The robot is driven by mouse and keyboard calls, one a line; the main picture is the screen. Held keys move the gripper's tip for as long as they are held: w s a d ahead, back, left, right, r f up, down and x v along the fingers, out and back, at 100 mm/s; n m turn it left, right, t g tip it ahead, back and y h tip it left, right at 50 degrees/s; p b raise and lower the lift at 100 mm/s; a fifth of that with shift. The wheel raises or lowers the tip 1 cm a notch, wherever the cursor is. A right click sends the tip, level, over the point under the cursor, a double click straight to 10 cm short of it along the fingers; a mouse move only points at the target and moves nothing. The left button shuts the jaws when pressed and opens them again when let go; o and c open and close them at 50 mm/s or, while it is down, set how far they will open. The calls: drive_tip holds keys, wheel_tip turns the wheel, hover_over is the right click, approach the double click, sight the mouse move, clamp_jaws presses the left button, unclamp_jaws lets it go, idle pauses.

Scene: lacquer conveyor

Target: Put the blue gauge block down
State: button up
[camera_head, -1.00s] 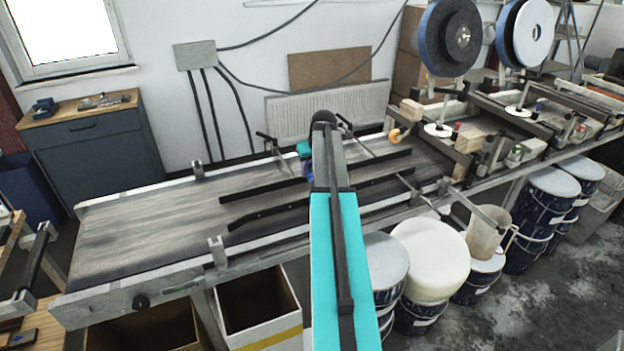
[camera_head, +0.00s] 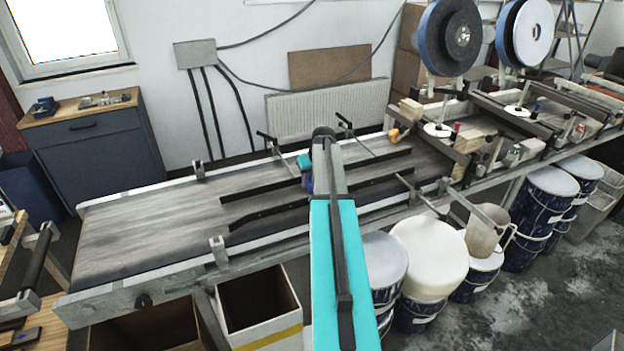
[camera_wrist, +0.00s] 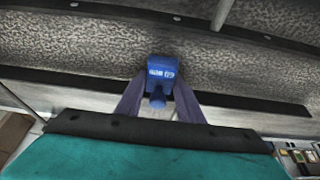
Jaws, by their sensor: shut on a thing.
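The blue gauge block (camera_wrist: 161,72) shows in the wrist view with pale lettering that reads upside down and a narrower round end toward me. My gripper (camera_wrist: 160,88) is shut on it, with one dark finger on each side. The block is over the dark conveyor belt (camera_head: 150,220), near a black guide rail; I cannot tell whether it touches the belt.
Two black guide rails (camera_head: 270,187) run along the belt on either side of the gripper. Clamp posts (camera_head: 218,252) stand on the belt's edges. The belt's left part is clear. Rollers and large reels (camera_head: 449,38) stand at the right.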

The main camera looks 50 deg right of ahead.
drive_tip(key=shift+f, duration=0.2)
drive_tip(key=shift+f, duration=0.2)
drive_tip(key=o, duration=1.3)
drive_tip(key=shift+r, duration=0.3)
drive_tip(key=shift+b+v, duration=1.65)
drive_tip(key=shift+v, duration=4.25)
